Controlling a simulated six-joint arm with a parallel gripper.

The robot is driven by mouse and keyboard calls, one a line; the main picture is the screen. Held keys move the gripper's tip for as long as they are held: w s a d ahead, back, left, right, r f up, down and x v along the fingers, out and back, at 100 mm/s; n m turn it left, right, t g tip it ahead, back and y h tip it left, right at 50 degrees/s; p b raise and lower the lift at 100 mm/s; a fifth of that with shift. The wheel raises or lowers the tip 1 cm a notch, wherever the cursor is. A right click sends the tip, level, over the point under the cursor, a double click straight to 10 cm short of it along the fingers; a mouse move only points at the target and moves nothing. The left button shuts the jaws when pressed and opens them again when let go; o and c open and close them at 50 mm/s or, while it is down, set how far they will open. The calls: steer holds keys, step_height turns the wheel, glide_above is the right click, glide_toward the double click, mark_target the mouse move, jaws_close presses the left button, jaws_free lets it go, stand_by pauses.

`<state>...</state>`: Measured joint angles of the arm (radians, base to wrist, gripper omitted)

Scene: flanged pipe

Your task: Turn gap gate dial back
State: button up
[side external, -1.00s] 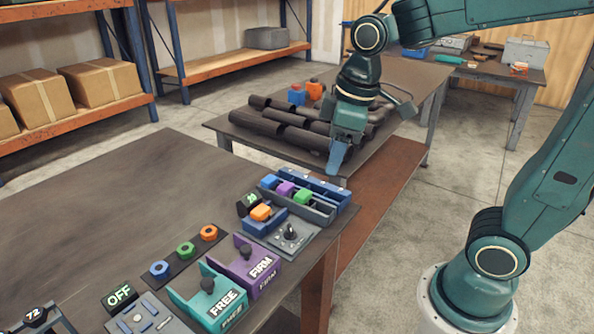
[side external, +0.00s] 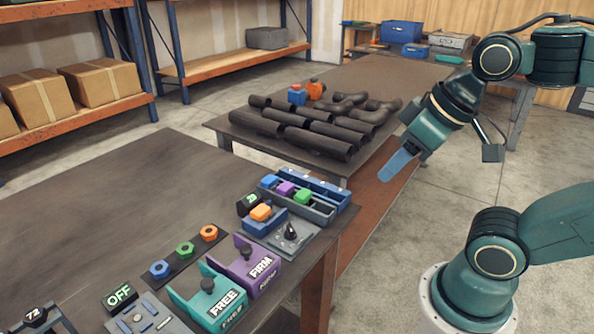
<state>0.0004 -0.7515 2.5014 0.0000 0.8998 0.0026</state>
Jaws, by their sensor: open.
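A dark dial (side external: 291,232) stands on a grey plate (side external: 306,240) near the right edge of the front table. It is the likely gap gate dial; its exact setting is too small to read. Beside it, an orange block (side external: 261,212) sits at a blue holder (side external: 270,224), with a small black display (side external: 249,204) showing green marks behind. My gripper (side external: 388,174) hangs in the air right of and above the dial, past the table edge. It points down and left, its blue fingers seen side-on, open and clear of everything.
A grey-blue tray (side external: 325,207) with blue, purple and green blocks stands just behind the dial plate. The teal FREE fixture (side external: 210,303) and purple FIRM fixture (side external: 259,268) stand in front. Dark pipes (side external: 310,140) lie on the rear table.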

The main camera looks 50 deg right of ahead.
steer(key=shift+w, duration=0.1)
steer(key=shift+c, duration=0.5)
steer(key=m+g, duration=0.6)
steer(key=m, duration=0.2)
glide_above(290, 227)
step_height(290, 227, down, 9)
steer(key=shift+f, duration=6.85)
steer(key=shift+c, duration=0.4)
jaws_close()
